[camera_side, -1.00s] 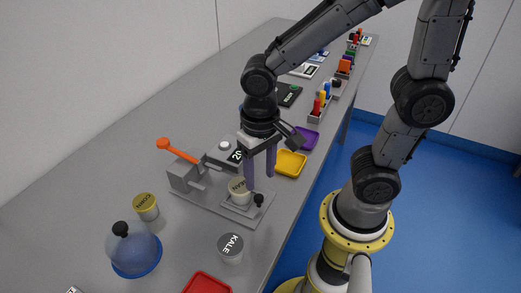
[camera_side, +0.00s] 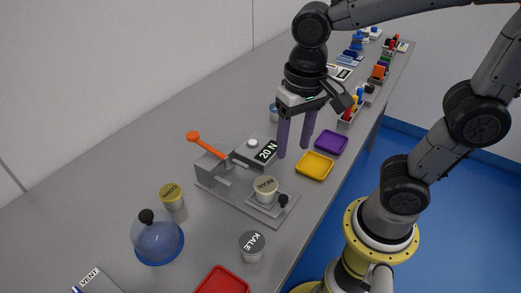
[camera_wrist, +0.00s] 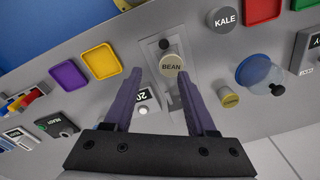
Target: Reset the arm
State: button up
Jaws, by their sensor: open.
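My gripper (camera_side: 295,136) is open and empty, raised above the bench near the press fixture. In the wrist view its two purple fingers (camera_wrist: 157,97) stand apart, with the bean tub (camera_wrist: 171,64) showing beyond and between them. In the side view the bean tub (camera_side: 265,188) sits upright on the grey plate of the fixture (camera_side: 232,183), below and apart from the fingers.
A corn tub (camera_side: 172,197), a blue dome (camera_side: 157,239), a kale tub (camera_side: 251,246) and a red tray (camera_side: 222,283) are toward the front. Yellow (camera_side: 314,166) and purple (camera_side: 331,143) trays lie right of the fixture. Coloured items in holders (camera_side: 355,106) line the far bench.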

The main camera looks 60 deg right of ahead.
jog(key=s+d+r+n+t, duration=0.2)
jog(key=s+d+n+t, duration=0.3)
jog(key=shift+d, duration=0.4)
